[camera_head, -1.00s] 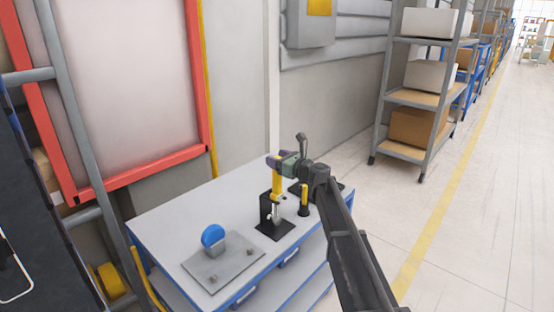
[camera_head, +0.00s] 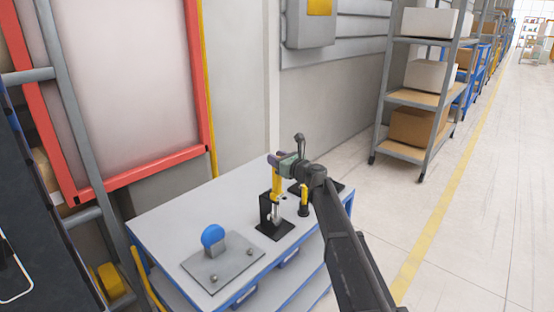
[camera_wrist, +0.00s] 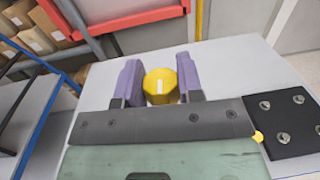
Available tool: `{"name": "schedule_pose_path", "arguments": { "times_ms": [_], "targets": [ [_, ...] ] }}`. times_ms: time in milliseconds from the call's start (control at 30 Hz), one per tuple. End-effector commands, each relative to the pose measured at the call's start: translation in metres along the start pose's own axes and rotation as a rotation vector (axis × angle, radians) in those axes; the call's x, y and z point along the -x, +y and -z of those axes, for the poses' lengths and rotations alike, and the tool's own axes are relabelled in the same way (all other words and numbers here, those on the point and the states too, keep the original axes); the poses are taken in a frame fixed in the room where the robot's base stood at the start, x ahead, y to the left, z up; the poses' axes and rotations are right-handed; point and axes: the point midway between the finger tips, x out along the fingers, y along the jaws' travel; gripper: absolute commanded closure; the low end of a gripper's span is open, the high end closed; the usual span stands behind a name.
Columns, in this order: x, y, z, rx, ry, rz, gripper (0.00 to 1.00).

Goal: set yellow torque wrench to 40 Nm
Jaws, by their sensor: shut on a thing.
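The yellow torque wrench (camera_head: 277,183) stands upright in a black stand (camera_head: 264,210) on the workbench. Its round yellow end cap (camera_wrist: 160,86), with a white line mark, faces the camera in the wrist view. My gripper (camera_head: 277,160) is at the top of the wrench. In the wrist view its two purple fingers (camera_wrist: 159,82) are on either side of the cap, shut on it. The scale on the wrench is too small to read.
A second yellow-handled tool (camera_head: 304,195) stands right of the wrench, close to my arm. A grey plate with a blue round part (camera_head: 213,236) lies at the bench's front left. A black plate with several bolts (camera_wrist: 283,120) is at right in the wrist view.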

Motion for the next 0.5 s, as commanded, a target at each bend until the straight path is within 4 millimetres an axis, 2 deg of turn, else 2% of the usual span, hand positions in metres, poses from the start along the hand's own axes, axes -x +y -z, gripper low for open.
{"name": "schedule_pose_path", "arguments": {
  "times_ms": [500],
  "targets": [
    [0.0003, 0.0020, 0.0001, 0.000, 0.000, 0.413, 0.89]
  ]
}}
